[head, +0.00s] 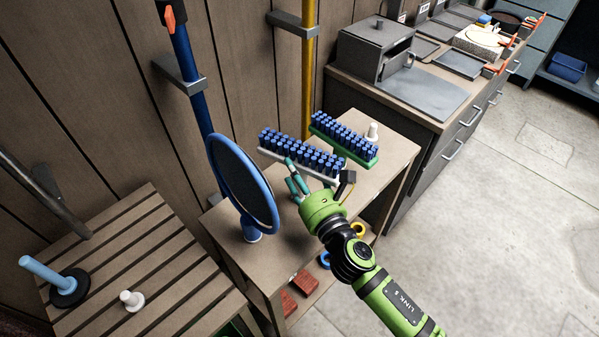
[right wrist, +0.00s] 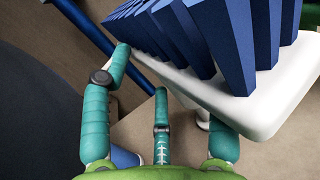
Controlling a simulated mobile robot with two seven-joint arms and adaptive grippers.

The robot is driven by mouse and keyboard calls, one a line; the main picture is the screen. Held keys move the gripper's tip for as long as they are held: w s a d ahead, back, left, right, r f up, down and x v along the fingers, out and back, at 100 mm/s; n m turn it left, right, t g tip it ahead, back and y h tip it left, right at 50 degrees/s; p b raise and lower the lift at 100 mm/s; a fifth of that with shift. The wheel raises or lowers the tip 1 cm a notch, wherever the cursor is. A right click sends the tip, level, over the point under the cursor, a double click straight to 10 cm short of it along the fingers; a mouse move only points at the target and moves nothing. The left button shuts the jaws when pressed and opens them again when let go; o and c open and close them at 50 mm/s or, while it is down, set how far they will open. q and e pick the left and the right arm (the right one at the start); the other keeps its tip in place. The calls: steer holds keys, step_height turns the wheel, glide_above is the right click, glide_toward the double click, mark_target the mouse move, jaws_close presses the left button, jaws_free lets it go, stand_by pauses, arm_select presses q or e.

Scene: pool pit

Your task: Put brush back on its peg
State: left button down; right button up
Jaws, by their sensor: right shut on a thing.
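A brush with a white back and blue bristles (head: 302,153) is at my right gripper (head: 295,178), over the narrow wooden table. Its bristles face up. My right gripper's teal fingers are shut on it; the right wrist view shows the white back (right wrist: 262,112) against the fingers (right wrist: 165,95). A second brush, green-backed with blue bristles (head: 343,139), is right behind it. A white peg (head: 373,131) stands at the table's far end. Another white peg (head: 131,300) stands on the slatted bench. Which peg belongs to the brush is not clear. My left gripper is out of view.
A blue-rimmed dark disc (head: 243,186) stands upright at the table's near left. Blue and yellow poles (head: 306,80) hang in wall brackets behind. A blue rod on a black base (head: 65,282) is on the slatted bench. A grey cabinet (head: 430,125) stands right; floor is clear.

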steer(key=shift+f, duration=0.15)
stand_by(0.3)
steer(key=shift+f+b, duration=1)
steer(key=shift+f, duration=0.05)
steer(key=shift+f, duration=0.1)
steer(key=shift+f+b, duration=0.7)
steer(key=shift+f, duration=0.15)
steer(key=shift+f+b, duration=0.3)
steer(key=shift+b, duration=0.05)
steer(key=o, duration=1.5)
steer(key=shift+c, duration=0.2)
